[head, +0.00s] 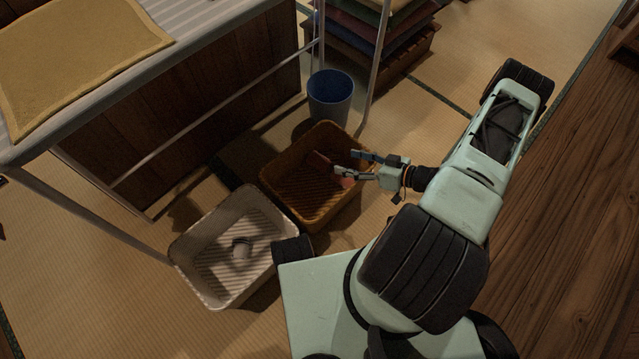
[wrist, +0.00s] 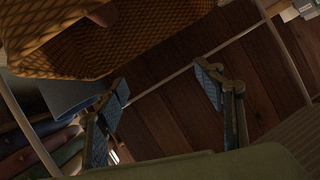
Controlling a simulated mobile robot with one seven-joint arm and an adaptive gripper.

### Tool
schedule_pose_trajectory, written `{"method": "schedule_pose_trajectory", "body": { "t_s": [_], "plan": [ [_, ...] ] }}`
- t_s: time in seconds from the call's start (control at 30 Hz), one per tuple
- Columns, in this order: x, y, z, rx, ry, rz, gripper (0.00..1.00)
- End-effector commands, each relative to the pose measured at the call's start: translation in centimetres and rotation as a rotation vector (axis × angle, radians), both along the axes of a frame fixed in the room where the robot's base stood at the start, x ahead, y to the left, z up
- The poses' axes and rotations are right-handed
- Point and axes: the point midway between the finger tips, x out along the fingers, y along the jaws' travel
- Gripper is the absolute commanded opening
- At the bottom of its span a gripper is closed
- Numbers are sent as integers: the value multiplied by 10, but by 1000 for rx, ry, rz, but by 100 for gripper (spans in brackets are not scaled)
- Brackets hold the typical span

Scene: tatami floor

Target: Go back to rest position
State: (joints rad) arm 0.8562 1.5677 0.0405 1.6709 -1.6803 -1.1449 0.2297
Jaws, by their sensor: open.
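My gripper (head: 362,165) is at the right rim of the orange-brown basket in the head view, its fingers reaching over the basket's right side. In the wrist view my gripper (wrist: 165,88) has its two fingers wide apart with nothing between them. The orange-brown basket (head: 283,168) stands on the tatami and also shows at the upper left of the wrist view (wrist: 55,45). A reddish thing (head: 318,163) lies in it, near the fingertips; part of it is hidden. I cannot tell whether the fingers touch it.
A blue bin (head: 331,97) stands behind the orange-brown basket. An ironing-board-like table with a yellow cloth (head: 80,58) is at upper left. Stacked folded cloths (head: 350,30) are at the back.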

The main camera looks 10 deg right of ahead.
Motion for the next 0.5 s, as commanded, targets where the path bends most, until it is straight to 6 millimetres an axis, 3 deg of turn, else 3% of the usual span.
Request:
{"method": "schedule_pose_trajectory", "body": {
  "t_s": [0.2, 0.5],
  "plan": [
    [-18, -21, 11, -1, 1, -1, 62],
    [-22, -25, 13, 0, 0, 1, 62]
  ]
}}
